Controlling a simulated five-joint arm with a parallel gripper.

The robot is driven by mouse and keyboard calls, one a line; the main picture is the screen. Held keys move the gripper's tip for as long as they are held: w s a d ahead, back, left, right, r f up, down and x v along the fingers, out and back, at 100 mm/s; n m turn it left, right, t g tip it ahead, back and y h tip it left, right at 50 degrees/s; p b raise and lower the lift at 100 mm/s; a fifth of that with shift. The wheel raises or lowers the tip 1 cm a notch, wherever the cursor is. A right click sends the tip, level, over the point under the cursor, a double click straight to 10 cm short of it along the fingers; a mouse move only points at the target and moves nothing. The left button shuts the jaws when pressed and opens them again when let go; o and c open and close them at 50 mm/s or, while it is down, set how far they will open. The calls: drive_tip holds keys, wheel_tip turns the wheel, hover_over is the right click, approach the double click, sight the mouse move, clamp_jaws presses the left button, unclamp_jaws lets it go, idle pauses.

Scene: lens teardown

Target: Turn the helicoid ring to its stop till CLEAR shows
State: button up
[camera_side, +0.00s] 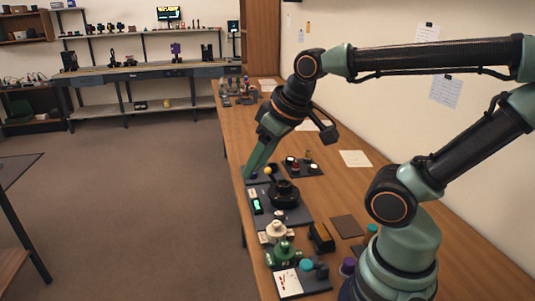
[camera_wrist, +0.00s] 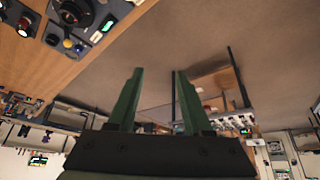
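The black helicoid ring (camera_side: 284,193) sits on a dark grey base plate (camera_side: 298,216) on the long wooden bench. A small green-lit display (camera_side: 257,206) is on the plate's left side; its text is too small to read. The ring (camera_wrist: 73,12) and display (camera_wrist: 107,26) also show at the top left of the wrist view, the ring partly cut off. My gripper (camera_wrist: 159,72) is open with nothing between its green fingers. In the side view my gripper (camera_side: 250,172) hangs beyond the ring, near the bench's left edge, apart from the ring.
A yellow ball-shaped knob (camera_side: 268,171) stands between my gripper and the ring. A tray with small parts (camera_side: 303,168) lies behind. In front are a cream stepped part (camera_side: 276,232), a green part (camera_side: 281,253) and a dark block (camera_side: 321,238). Open floor lies left of the bench.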

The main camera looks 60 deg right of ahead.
drive_tip(key=o, duration=0.4)
drive_tip(key=shift+w+d, duration=0.4)
drive_tip(key=shift+d, duration=0.2)
drive_tip(key=shift+o, duration=0.2)
drive_tip(key=n+g, duration=0.6)
drive_tip(key=n, duration=0.2)
hover_over(284, 183)
wheel_tip(284, 183, down, 7)
wheel_tip(284, 183, down, 12)
drive_tip(key=shift+f, duration=0.1)
drive_tip(key=c, duration=1.4)
